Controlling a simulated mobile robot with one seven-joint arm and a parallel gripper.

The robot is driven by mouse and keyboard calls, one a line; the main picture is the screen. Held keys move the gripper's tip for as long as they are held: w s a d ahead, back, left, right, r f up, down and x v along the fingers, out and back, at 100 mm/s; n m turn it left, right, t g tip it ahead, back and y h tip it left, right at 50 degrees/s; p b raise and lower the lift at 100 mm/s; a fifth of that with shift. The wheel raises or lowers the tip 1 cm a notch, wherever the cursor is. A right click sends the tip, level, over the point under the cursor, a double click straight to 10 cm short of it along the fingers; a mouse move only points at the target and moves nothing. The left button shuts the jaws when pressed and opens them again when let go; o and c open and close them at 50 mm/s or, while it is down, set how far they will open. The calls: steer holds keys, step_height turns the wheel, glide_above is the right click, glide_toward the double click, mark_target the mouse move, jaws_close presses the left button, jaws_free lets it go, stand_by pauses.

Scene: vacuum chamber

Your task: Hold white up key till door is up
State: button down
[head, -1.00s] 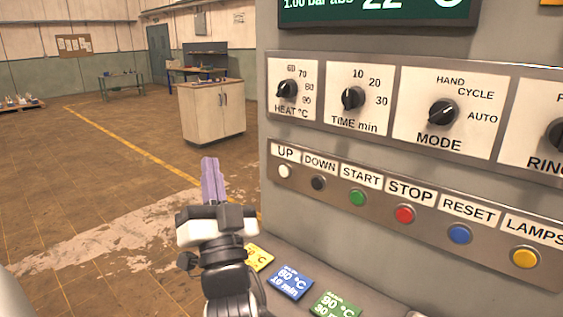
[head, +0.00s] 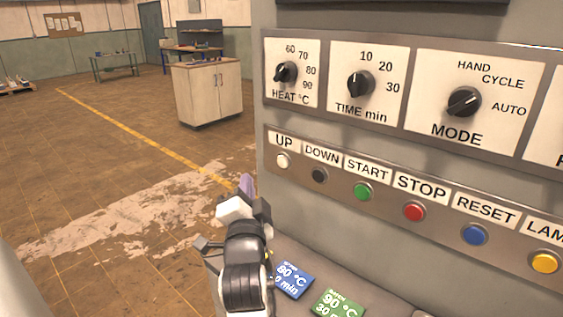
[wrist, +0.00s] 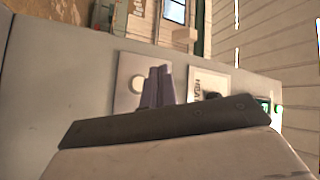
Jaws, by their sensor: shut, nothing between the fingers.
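The white UP key (head: 283,160) is the leftmost round button in the lower row of the panel, under its UP label (head: 284,141). In the wrist view the white key (wrist: 138,83) shows just left of my fingertips. My gripper (head: 246,184) is shut and empty, with its purple fingers together. In the head view it is left of and a little below the UP key. In the wrist view the gripper (wrist: 158,84) points toward the panel. I cannot tell whether the fingers touch it. The door is not in view.
The black DOWN key (head: 319,175) is close to the right of UP, then green START (head: 362,191) and red STOP (head: 413,211). Knobs sit above. Coloured cards (head: 293,279) lie on the ledge below. Open floor is at left, with a cabinet (head: 208,92) behind.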

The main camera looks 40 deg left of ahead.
mark_target(282, 162)
steer(key=w, duration=0.8)
steer(key=shift+d, duration=0.3)
steer(key=shift+w+p, duration=0.1)
steer(key=shift+p, duration=0.2)
stand_by(1.4)
steer(key=shift+w, duration=0.25)
